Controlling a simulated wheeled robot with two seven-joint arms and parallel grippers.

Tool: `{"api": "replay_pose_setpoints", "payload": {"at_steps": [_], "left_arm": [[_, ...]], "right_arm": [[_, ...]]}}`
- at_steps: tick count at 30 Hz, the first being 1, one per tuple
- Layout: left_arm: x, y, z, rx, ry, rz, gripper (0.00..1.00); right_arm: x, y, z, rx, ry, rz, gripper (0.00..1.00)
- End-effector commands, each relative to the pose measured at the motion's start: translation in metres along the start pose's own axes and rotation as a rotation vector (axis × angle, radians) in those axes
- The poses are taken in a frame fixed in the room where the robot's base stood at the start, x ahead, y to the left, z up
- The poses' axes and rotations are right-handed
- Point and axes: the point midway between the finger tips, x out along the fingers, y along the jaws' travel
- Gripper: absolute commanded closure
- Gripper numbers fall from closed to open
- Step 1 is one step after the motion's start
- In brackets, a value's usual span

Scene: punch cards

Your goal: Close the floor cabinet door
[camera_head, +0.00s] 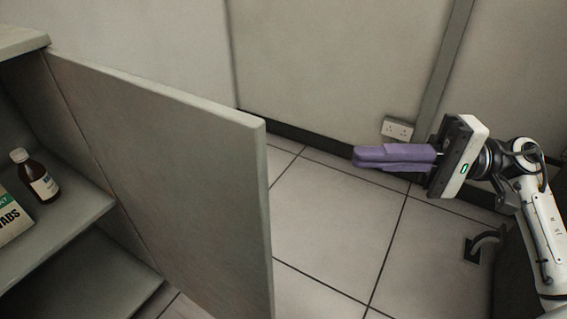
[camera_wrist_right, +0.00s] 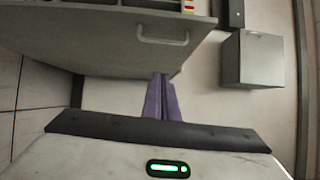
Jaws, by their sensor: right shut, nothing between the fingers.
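The floor cabinet (camera_head: 22,40) stands at the left in the head view. Its grey door (camera_head: 165,170) is swung wide open and juts out to the right, so the shelves inside show. My right gripper (camera_head: 358,158) has purple fingers and is shut and empty. It points left, in the air to the right of the door's free edge, with a gap between them in the picture. In the right wrist view the fingers (camera_wrist_right: 162,77) reach toward a grey panel with a bar handle (camera_wrist_right: 163,35); I cannot tell whether they touch it. My left gripper is out of view.
A brown bottle (camera_head: 36,178) and a white and green box (camera_head: 12,215) are on the cabinet shelf (camera_head: 75,215). A wall socket (camera_head: 397,129) is behind my right gripper. Tiled floor (camera_head: 325,220) lies clear between door and arm. A grey box-like unit (camera_wrist_right: 253,60) shows in the wrist view.

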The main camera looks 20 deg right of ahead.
Motion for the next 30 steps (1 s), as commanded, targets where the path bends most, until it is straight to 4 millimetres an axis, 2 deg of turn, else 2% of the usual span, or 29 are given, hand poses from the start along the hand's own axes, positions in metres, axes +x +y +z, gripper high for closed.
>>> {"api": "replay_pose_setpoints", "payload": {"at_steps": [5, 19, 24, 30], "left_arm": [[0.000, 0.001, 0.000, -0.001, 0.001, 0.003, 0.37], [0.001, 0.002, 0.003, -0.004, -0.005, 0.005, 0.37], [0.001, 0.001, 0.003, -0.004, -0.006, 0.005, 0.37], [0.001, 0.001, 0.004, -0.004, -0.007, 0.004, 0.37]], "right_arm": [[0.008, 0.005, 0.003, -0.050, -0.016, 0.034, 1.00], [0.102, 0.006, 0.006, -0.047, -0.017, 0.028, 1.00], [0.117, 0.008, 0.024, -0.045, -0.014, 0.029, 1.00], [0.125, 0.009, 0.032, -0.044, -0.013, 0.029, 1.00]]}}
